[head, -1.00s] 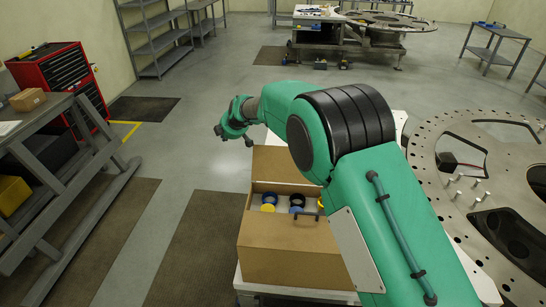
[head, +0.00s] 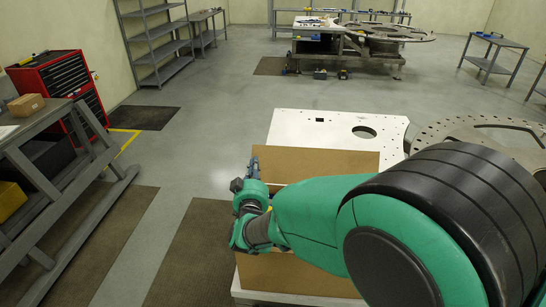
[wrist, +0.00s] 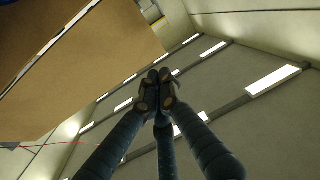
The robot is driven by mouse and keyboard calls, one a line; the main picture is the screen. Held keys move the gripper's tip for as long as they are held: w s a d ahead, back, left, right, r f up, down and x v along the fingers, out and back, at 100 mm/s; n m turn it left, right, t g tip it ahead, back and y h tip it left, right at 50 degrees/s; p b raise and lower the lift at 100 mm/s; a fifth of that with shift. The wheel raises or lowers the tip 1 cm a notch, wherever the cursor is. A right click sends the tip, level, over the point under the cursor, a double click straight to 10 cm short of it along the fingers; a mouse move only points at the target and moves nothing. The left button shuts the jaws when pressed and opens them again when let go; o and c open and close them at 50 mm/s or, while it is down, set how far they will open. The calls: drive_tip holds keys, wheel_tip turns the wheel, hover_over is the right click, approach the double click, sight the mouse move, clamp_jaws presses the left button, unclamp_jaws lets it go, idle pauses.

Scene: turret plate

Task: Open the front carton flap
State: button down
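The brown carton (head: 300,276) stands in the middle foreground of the head view. Its back flap (head: 320,162) is raised. My green arm crosses over the carton and hides its opening, its contents and most of its front flap. My gripper (head: 247,178) is at the carton's left side, near the left end of the raised back flap. In the wrist view, its dark fingers (wrist: 155,92) are together with nothing seen between them. A brown cardboard panel (wrist: 75,65) fills the upper left there, beside the fingertips; I cannot tell whether they touch.
The carton stands on a light table. Behind it is a white plate with holes (head: 300,127), with a large perforated ring plate (head: 450,133) to the right. A grey workbench (head: 60,190) is at the left. The floor between bench and carton is free.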

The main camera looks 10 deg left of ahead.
drive_tip(key=s+d+m+t+h, duration=0.1)
drive_tip(key=s+d+m+t, duration=0.1)
drive_tip(key=s+d, duration=0.3)
drive_tip(key=shift+s+d+r+m+b, duration=0.25)
drive_tip(key=shift+s+r+m+b, duration=0.15)
drive_tip(key=shift+s+m, duration=0.2)
drive_tip(key=shift+w+r, duration=0.1)
drive_tip(key=shift+w, duration=0.05)
drive_tip(key=p, duration=0.1)
hover_over(273, 163)
drive_tip(key=s, duration=0.2)
drive_tip(key=shift+r, duration=0.15)
drive_tip(key=shift+w+f, duration=0.45)
drive_tip(key=shift+w, duration=0.25)
drive_tip(key=shift+w, duration=0.15)
drive_tip(key=shift+w+f+g+p, duration=0.1)
drive_tip(key=shift+w+g+p, duration=0.1)
drive_tip(key=shift+g+p, duration=0.15)
